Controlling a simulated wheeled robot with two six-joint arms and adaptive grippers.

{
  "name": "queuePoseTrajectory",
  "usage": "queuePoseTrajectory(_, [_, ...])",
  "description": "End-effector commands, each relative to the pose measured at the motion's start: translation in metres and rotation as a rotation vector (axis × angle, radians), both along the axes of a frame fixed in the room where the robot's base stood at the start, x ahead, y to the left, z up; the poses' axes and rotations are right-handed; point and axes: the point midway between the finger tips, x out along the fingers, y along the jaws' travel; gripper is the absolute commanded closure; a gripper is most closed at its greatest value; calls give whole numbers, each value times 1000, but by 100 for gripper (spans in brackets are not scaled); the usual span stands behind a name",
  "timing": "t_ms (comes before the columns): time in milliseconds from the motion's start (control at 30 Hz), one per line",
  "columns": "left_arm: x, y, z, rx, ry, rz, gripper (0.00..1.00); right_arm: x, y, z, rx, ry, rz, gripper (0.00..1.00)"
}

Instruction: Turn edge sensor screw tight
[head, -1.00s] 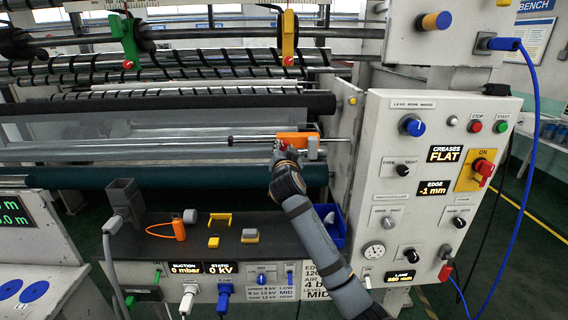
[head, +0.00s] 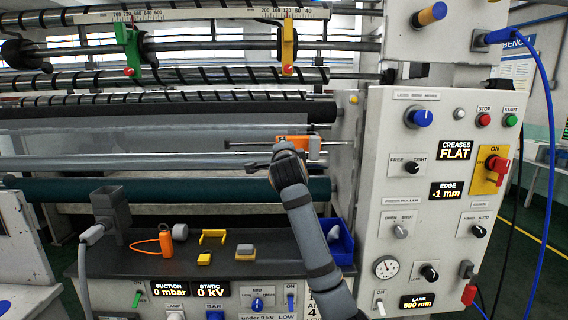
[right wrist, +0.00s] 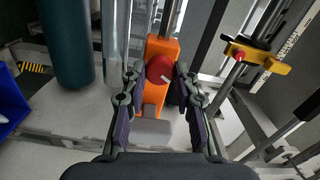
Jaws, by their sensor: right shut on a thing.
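The orange edge sensor (head: 312,143) sits on a horizontal rail left of the control panel. In the right wrist view the sensor (right wrist: 158,48) carries a round red screw knob (right wrist: 158,69) with a pale mark on it. My right gripper (right wrist: 158,78) is shut on the screw, a finger on each side of the knob. In the head view my right gripper (head: 282,152) covers the front of the sensor and hides the screw. The panel's edge display (head: 447,191) reads -1 mm. My left gripper is not in view.
The control panel (head: 380,130) stands close on the right, with knobs and a red switch. A dark shelf below holds a blue bin (head: 342,246), an orange tool (head: 179,232) and small yellow pieces. A yellow holder (right wrist: 255,62) sits nearby on another bar.

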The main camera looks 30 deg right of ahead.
Motion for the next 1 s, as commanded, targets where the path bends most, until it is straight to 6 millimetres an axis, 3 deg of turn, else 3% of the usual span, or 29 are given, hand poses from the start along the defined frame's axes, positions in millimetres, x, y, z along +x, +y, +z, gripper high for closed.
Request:
queuePoseTrajectory(33, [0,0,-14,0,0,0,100,0,0,-7,38,-24,0,100])
queuePoseTrajectory(100, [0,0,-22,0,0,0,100,0,0,-7,92,-57,-1,100])
queuePoseTrajectory(400, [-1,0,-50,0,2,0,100,0,0,-5,293,-178,0,100])
queuePoseTrajectory(600, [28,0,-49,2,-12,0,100,0,0,-4,383,-233,0,100])
queuePoseTrajectory(1000, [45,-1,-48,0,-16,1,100,0,0,-2,452,-273,-1,100])
